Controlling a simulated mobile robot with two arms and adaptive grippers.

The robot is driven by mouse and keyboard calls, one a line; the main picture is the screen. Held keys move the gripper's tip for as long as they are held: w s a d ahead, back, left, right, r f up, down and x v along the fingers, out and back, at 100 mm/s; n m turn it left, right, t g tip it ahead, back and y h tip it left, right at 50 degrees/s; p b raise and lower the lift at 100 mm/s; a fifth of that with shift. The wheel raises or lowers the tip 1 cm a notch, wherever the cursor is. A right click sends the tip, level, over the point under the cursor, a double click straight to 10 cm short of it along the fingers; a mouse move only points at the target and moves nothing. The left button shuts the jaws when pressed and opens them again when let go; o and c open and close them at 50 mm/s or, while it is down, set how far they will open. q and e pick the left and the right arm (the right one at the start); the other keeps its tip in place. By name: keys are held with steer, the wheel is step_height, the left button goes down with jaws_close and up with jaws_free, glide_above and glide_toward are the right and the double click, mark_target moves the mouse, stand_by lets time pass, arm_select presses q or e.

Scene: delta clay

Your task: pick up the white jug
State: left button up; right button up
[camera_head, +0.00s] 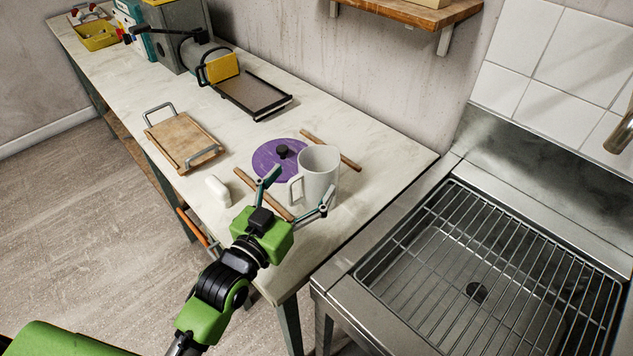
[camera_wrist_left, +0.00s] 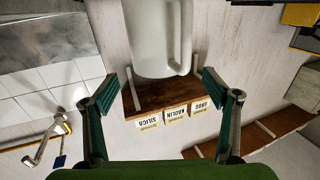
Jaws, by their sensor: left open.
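The white jug (camera_head: 321,172) stands upright near the front right end of the pale worktop, its handle towards the left. My left gripper (camera_head: 299,190) is open, its fingers spread on the near side of the jug. One fingertip is near the handle and the other near the jug's right side. In the left wrist view the jug (camera_wrist_left: 157,35) appears at the top, beyond and between the open fingers (camera_wrist_left: 160,85), its handle on the right. I cannot tell whether a finger touches it. My right gripper is in neither view.
A purple disc (camera_head: 270,158) with a black knob lies behind the jug. Wooden sticks (camera_head: 335,152) lie close by, and a small white block (camera_head: 218,191) sits to the left. A wooden board (camera_head: 183,140) with handles is farther left. A steel sink with a rack (camera_head: 480,270) adjoins at right.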

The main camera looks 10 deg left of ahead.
mark_target(309, 174)
arm_select(q)
steer(key=x, duration=0.3)
steer(key=shift+f, duration=0.1)
steer(key=x, duration=0.2)
steer(key=p+x, duration=0.1)
steer(key=shift+w+d+f, duration=0.15)
steer(key=shift+w+f, duration=0.15)
steer(key=shift+w, duration=0.2)
steer(key=c, duration=1.5)
steer(key=shift+c, duration=0.4)
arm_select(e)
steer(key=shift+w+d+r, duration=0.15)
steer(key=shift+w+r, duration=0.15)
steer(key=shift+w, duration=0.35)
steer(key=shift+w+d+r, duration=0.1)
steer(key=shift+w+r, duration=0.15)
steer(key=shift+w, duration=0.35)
